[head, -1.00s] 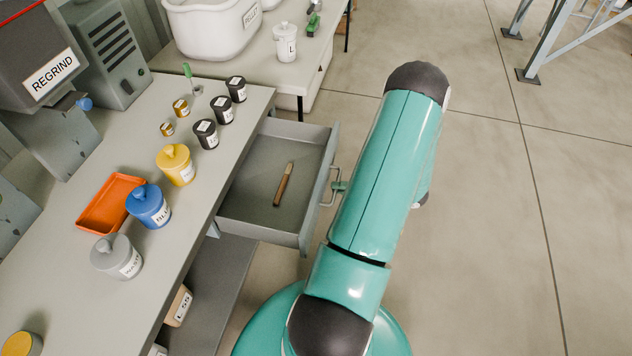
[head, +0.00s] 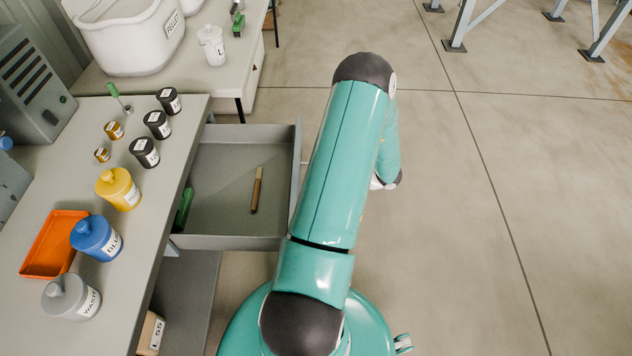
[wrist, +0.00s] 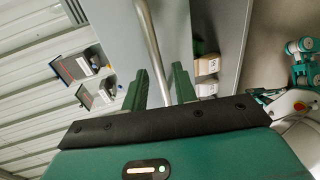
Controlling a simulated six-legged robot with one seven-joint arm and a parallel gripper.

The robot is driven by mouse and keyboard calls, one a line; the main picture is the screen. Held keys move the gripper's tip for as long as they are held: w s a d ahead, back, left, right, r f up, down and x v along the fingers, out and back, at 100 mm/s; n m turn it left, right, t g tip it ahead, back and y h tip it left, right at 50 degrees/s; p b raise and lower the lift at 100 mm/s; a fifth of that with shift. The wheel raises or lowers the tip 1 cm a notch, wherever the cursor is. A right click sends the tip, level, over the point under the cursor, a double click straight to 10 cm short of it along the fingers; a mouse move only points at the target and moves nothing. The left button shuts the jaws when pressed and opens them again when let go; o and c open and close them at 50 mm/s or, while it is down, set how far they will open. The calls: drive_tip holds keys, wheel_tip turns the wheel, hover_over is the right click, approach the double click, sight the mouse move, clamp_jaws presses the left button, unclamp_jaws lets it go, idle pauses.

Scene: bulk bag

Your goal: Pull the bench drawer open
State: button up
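The drawer (head: 235,242) of the bench stands far out, and its grey tray shows a brown-handled tool (head: 257,190) and a green item (head: 184,210) inside. In the wrist view the metal handle bar (wrist: 150,45) runs in front of the drawer's grey front (wrist: 115,30) and passes between the two green fingers of my gripper (wrist: 161,82). The fingers are apart, with a narrow gap on each side of the bar. In the head view my teal arm hides the handle and the fingers.
The bench top (head: 160,200) holds several labelled jars, an orange tray (head: 28,270) and small cups. A second table with a white tub (head: 125,40) stands behind. Open floor (head: 480,230) lies to the right, with rack legs (head: 455,30) at the back.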

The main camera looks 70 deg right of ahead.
drive_tip(key=shift+s, duration=0.1)
drive_tip(key=v, duration=1.3)
drive_tip(key=shift+s, duration=0.35)
drive_tip(key=shift+w+d+r, duration=0.1)
